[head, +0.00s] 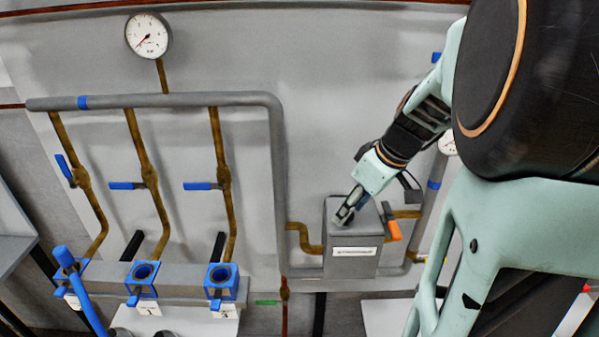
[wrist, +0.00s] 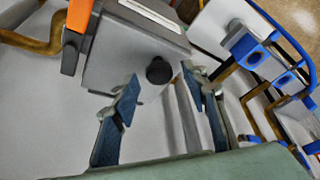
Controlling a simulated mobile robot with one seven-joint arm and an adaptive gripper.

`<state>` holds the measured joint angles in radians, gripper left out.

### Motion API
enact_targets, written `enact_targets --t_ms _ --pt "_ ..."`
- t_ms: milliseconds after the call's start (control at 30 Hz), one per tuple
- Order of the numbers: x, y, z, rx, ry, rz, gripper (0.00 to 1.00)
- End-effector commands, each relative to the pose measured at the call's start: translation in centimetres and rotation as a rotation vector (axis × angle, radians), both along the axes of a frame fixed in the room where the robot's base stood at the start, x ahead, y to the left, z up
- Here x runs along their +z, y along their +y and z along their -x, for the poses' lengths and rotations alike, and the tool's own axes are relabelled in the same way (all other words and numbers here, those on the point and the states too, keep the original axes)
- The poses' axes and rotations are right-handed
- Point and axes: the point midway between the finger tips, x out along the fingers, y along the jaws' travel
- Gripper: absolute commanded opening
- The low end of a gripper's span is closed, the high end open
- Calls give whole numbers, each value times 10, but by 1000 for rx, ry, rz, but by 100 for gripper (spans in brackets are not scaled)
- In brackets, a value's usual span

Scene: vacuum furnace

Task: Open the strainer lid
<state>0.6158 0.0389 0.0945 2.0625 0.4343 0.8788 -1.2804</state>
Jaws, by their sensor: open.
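The strainer is a grey box (head: 350,262) with a white label on its front, fixed to the pipework at the right in the head view. Its grey top face, which looks like the lid (wrist: 122,62), carries a round black knob (wrist: 159,70) in the wrist view. My gripper (head: 346,213) is over the top of the box in the head view and hides part of it, including the knob. In the wrist view my gripper (wrist: 160,76) is open, with one blue-grey finger on each side of the knob. The fingers appear apart from it; the remaining distance is hard to tell.
An orange handle (head: 393,231) sits at the strainer's right side, close to my gripper. A brass pipe (head: 302,238) joins its left side. A grey vertical pipe (head: 278,180) and blue-handled valves (head: 203,186) stand to the left. A gauge (head: 148,36) is above.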

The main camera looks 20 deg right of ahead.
Motion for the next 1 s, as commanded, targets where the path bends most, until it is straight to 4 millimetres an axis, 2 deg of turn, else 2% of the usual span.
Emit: enact_targets --t_ms 100,400,767,1000 --pt "-7 1 -2 0 0 0 41" --pt "-7 2 -3 0 -1 0 40" --pt "-7 1 -3 0 -1 0 0" --pt "-7 1 -3 0 0 1 0"
